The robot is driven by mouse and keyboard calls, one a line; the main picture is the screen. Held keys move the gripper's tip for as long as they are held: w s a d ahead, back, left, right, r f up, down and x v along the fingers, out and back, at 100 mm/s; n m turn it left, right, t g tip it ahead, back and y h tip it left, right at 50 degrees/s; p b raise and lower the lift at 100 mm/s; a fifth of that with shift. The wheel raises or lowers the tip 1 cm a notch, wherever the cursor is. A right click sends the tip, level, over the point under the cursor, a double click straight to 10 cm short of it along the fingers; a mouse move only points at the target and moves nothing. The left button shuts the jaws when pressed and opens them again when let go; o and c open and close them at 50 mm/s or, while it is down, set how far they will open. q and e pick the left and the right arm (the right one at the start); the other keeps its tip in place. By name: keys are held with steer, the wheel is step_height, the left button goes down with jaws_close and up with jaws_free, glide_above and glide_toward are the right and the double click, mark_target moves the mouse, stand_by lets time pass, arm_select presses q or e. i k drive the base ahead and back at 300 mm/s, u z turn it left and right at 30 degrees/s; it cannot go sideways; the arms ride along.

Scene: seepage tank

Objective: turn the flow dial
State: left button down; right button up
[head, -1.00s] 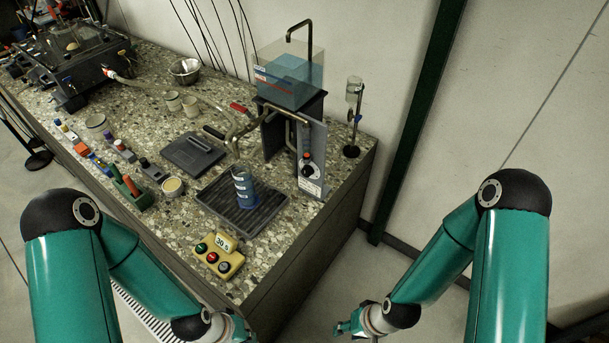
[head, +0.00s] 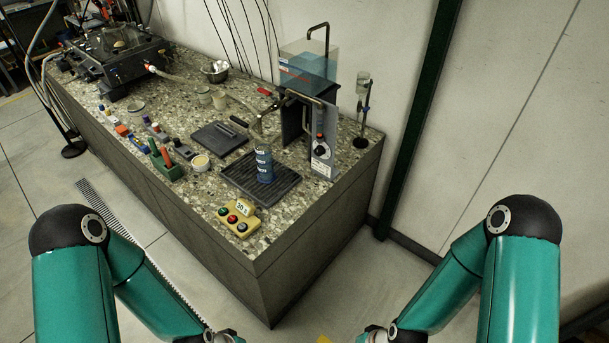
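The flow dial (head: 320,152) looks like a small dark round knob with a pale scale on the front of a grey upright panel (head: 323,170). A small red-orange part (head: 320,137) sits just above it. The panel stands at the right end of the bench, below a clear tank (head: 308,68) of blue water. My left gripper (head: 229,337) and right gripper (head: 371,336) are at the bottom edge, mostly cut off. Both are well in front of the bench and apart from the dial. Their fingers do not show clearly.
The speckled bench (head: 290,225) has a sharp near corner. On it are a black ribbed tray (head: 278,190) with a blue cylinder (head: 264,165), a yellow timer box (head: 239,222) and a glass stand (head: 362,115). A dark green post (head: 415,120) stands right. Floor before the bench is clear.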

mark_target(320, 150)
steer(key=u, duration=0.15)
steer(key=k, duration=0.4)
steer(key=u, duration=0.6)
steer(key=i, duration=0.95)
steer(key=u, duration=0.05)
